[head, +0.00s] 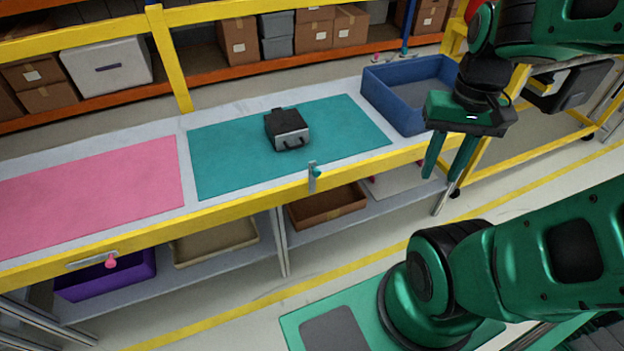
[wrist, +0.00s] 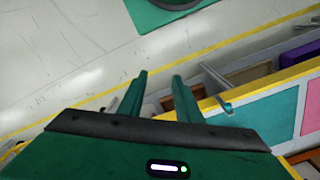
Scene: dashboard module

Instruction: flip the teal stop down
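The teal stop (head: 316,172) is a small teal knob on a grey plate at the yellow front edge of the bench. The plate stands upright, in front of the teal mat (head: 225,165). The teal stop also shows in the wrist view (wrist: 227,106), small, to the right of the fingers. My gripper (head: 437,190) is to the right of the stop and well apart from it, off the bench's front edge, fingers pointing down. The fingers are apart with nothing between them, as the wrist view also shows (wrist: 160,78).
A black module (head: 287,129) with a handle sits on the teal mat. A blue bin (head: 385,100) stands at the bench's right end. A pink stop (head: 110,261) has its plate lying flat along the edge at left. Floor in front is partly clear.

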